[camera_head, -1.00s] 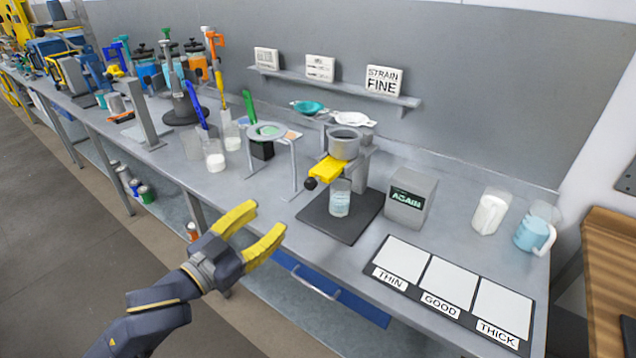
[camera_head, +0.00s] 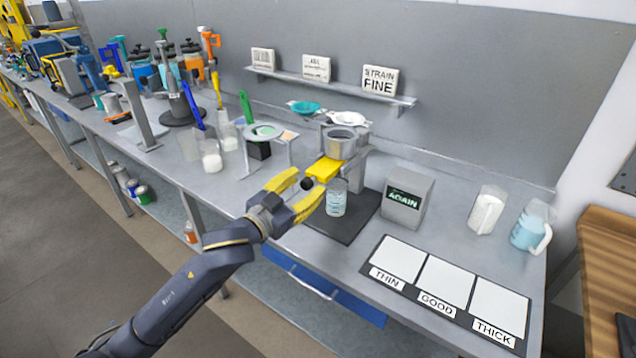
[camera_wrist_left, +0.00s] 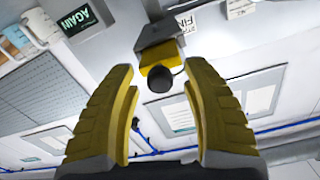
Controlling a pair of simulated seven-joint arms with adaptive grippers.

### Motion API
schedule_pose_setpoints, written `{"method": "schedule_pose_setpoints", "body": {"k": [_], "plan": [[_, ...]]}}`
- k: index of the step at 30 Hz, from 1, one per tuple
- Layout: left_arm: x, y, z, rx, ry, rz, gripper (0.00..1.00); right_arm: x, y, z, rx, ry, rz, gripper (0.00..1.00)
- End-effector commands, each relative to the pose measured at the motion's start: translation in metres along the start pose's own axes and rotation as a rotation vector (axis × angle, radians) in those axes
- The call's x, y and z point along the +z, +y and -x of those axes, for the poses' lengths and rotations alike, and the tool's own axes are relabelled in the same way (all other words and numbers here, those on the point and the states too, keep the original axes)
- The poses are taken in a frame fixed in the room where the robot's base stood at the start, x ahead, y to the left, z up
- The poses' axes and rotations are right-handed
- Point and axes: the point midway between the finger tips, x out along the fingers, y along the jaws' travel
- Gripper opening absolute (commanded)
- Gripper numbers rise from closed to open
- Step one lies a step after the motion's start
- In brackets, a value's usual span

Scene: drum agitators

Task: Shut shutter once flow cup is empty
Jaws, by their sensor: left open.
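The flow cup (camera_head: 341,141) is a grey metal cup held in a stand on the bench; its inside is too small to read. The yellow shutter (camera_head: 324,169) sits below it, with a black knob (camera_head: 306,184) facing my left gripper. A clear beaker (camera_head: 336,198) with pale blue content stands below the cup on a dark mat. My left gripper (camera_head: 302,193) is open, its yellow fingers on either side of the knob in the head view. In the left wrist view the knob (camera_wrist_left: 160,80) lies between and beyond the fingertips, apparently untouched. My right gripper is out of view.
A grey box (camera_head: 407,198) reading AGAIN stands right of the mat. A board with THIN, GOOD and THICK pads (camera_head: 447,290) lies at the front right. Two jugs (camera_head: 530,226) stand at the far right.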

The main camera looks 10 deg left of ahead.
Motion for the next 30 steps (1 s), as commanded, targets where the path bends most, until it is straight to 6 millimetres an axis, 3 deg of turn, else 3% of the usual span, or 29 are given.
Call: {"method": "schedule_pose_setpoints", "body": {"k": [18,30], "plan": [[0.0015,-0.0060,-0.0094,-0.012,-0.003,0.000,0.47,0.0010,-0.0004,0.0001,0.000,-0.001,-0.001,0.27],[0.0016,-0.0060,-0.0093,-0.012,-0.003,0.000,0.00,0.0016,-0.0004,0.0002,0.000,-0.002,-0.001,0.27]]}}
